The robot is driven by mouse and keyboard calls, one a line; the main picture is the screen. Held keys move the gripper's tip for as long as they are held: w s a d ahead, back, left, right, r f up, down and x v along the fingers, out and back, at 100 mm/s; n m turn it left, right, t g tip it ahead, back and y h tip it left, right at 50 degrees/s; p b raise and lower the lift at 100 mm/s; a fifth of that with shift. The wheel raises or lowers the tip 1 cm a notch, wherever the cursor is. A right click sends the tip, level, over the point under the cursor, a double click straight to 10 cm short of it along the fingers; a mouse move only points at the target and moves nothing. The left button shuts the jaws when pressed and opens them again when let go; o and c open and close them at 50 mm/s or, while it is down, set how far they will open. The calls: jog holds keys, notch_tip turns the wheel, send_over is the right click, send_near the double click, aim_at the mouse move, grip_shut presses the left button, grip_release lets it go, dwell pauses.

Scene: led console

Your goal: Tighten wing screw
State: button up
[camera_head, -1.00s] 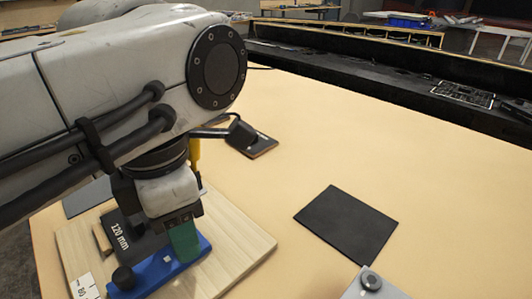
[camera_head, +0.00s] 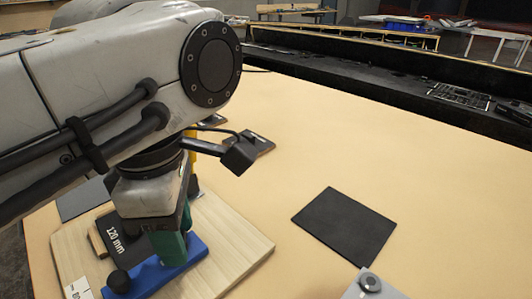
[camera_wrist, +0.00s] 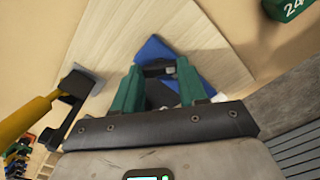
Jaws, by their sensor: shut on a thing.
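My gripper (camera_head: 172,250) points down at a blue bar (camera_head: 140,277) on a pale wooden board (camera_head: 240,252). Its green fingers are shut on a small dark part at the bar, which I take to be the wing screw. In the wrist view, the gripper (camera_wrist: 160,75) has this dark wing screw (camera_wrist: 158,72) between its fingertips, mostly hidden by them. The blue bar also shows beyond the fingers (camera_wrist: 155,48). A black knob (camera_head: 119,282) stands at the bar's near left end. A black block marked 120 mm (camera_head: 115,236) lies beside the bar.
The wrist view shows a yellow-handled tool (camera_wrist: 28,122) at left and a green block marked 24 (camera_wrist: 288,8) at top right.

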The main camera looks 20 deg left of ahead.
jog(key=shift+w+r, duration=0.1)
jog(key=shift+r, duration=0.1)
jog(key=o, duration=1.1)
jog(key=shift+f, duration=0.15)
notch_tip(320, 180, up, 11)
jog(key=shift+f+p, duration=0.1)
jog(key=shift+p, duration=0.5)
